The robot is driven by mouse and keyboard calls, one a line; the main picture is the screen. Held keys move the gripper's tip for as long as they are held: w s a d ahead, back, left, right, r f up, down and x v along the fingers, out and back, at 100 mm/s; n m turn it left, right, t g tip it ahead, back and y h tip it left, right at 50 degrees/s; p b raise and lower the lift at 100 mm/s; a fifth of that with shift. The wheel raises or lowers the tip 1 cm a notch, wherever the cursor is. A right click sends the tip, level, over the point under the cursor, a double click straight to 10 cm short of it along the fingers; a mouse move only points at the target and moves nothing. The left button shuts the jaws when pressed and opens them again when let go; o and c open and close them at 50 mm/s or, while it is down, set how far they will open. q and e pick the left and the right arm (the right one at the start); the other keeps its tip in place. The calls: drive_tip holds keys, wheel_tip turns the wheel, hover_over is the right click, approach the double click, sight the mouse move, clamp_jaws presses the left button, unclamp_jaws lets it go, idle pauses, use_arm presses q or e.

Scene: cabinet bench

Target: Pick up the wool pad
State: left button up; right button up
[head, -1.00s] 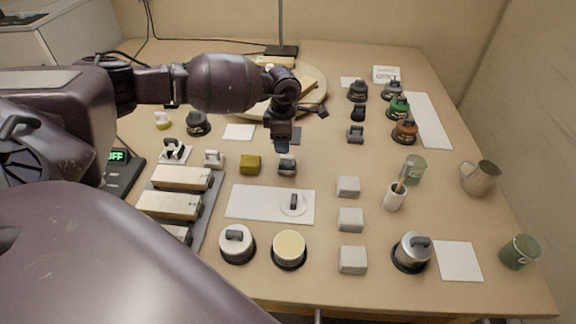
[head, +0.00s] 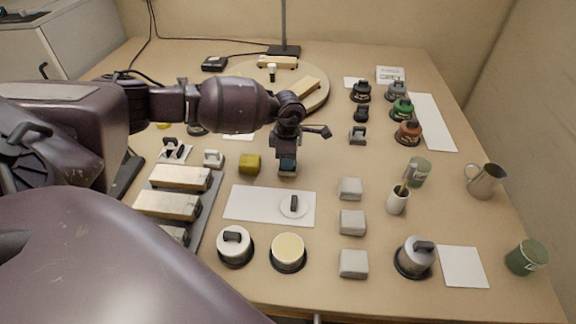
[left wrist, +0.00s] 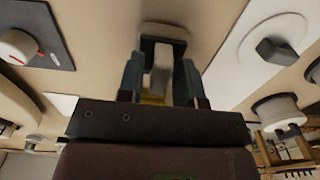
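A small dark grey pad with a pale upright grip is under my left gripper (head: 287,160); I take it to be the wool pad (left wrist: 163,33). In the left wrist view its grip stands between the two fingers (left wrist: 160,78), which are apart, with a narrow gap visible beside the grip. The gripper points down with its fingertips low over the pad. In the head view the gripper covers most of the pad. My right gripper is not in view.
A yellow block (head: 249,163) stands just left of the gripper. A white sheet (head: 255,205) bearing a round handled disc (head: 294,206) lies in front. Pale grey blocks (head: 351,189) stand to the right. A grey tray with long blocks (head: 168,206) lies left.

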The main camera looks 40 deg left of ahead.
use_arm(q)
drive_tip(key=c, duration=0.5)
clamp_jaws()
wheel_tip(320, 180, up, 10)
drive_tip(key=shift+f+p, duration=0.1)
drive_tip(key=shift+p, duration=0.75)
wheel_tip(320, 180, up, 10)
drive_tip(key=p, duration=0.1)
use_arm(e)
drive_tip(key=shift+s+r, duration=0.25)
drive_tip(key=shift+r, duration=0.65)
